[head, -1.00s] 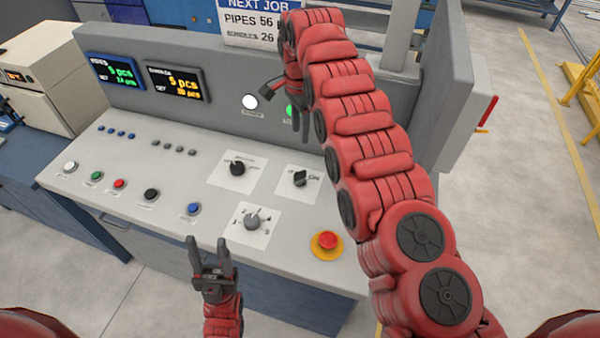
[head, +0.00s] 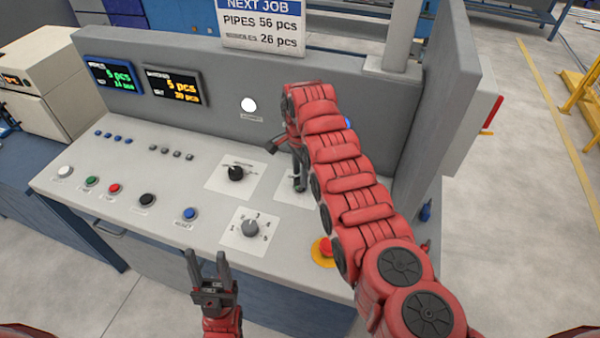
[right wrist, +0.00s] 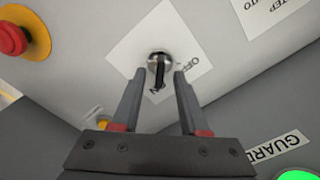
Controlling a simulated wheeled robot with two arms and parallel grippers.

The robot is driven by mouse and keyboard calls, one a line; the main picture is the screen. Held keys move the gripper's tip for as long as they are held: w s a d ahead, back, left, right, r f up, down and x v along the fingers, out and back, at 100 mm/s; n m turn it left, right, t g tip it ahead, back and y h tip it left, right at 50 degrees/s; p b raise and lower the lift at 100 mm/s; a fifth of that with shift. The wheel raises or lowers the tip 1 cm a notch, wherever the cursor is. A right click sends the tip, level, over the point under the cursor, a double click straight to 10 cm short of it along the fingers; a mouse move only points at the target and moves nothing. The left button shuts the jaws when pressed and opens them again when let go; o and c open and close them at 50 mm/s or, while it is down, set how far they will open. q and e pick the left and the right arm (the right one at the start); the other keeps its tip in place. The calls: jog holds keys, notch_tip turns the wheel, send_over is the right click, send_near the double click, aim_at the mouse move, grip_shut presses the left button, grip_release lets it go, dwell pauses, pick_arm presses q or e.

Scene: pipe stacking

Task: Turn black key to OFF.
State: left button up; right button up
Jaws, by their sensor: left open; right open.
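The black key (right wrist: 159,72) sits in a round metal switch on a white label plate (right wrist: 128,48) in the right wrist view. Its grip lies along the picture's vertical, towards the partly hidden ON mark; the OFF mark is to its right. My right gripper (right wrist: 160,76) is open, with one finger on each side of the key; I cannot tell whether they touch it. In the head view my right gripper (head: 288,168) covers the key, and only part of its plate (head: 283,191) shows. My left gripper (head: 206,258) is open and empty at the panel's front edge.
A selector knob (head: 236,173) and a numbered dial (head: 251,228) are left of the key. A red emergency button (head: 325,248) on a yellow base stands in front, partly behind my right arm. The panel's upright back wall (head: 215,85) rises behind.

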jog(key=shift+f, duration=0.9)
grip_shut()
